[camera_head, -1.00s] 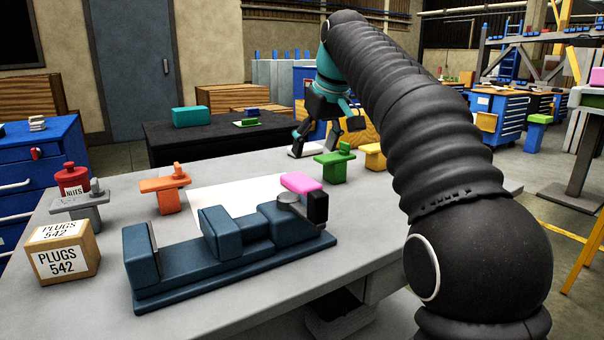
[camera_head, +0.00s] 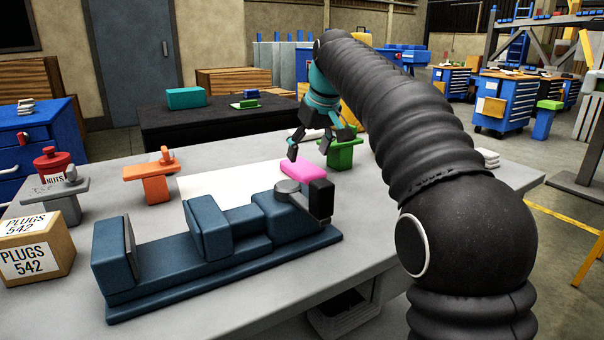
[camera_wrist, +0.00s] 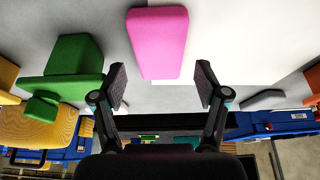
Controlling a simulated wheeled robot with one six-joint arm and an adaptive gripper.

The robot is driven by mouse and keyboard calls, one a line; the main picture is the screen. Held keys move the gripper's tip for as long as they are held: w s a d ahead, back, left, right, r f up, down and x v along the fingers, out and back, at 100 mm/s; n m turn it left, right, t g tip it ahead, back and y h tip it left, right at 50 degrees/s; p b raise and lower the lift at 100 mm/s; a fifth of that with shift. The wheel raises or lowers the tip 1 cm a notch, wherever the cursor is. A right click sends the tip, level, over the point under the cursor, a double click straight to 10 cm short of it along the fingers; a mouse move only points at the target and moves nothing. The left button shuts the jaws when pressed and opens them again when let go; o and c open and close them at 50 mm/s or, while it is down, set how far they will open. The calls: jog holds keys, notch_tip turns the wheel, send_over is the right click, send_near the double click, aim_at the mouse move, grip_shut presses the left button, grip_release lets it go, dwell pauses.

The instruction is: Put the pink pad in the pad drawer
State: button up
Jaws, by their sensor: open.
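The pink pad (camera_head: 302,169) lies on the grey table, behind the blue vise and at the right edge of a white sheet. My gripper (camera_head: 308,150) is open and empty, just above and behind the pad. In the wrist view, the pad (camera_wrist: 158,42) lies ahead, lined up with the gap between the open fingers (camera_wrist: 160,82); they do not hold it. A dark drawer or bin (camera_head: 343,312) shows partly under the table's front edge; its inside is mostly hidden, and I cannot tell whether it is the pad drawer.
The blue vise (camera_head: 215,245) stands in front of the pad. A green block (camera_head: 345,152) is close to its right, also visible in the wrist view (camera_wrist: 75,62). An orange stand (camera_head: 155,182) and a plugs box (camera_head: 38,245) are at left. The white sheet (camera_head: 225,182) is clear.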

aim_at(305, 167)
jog(key=b+x, duration=0.1)
jog(key=x, duration=0.4)
jog(key=shift+s+d+f, duration=0.1)
jog(key=shift+f, duration=0.05)
jog(key=c, duration=0.8)
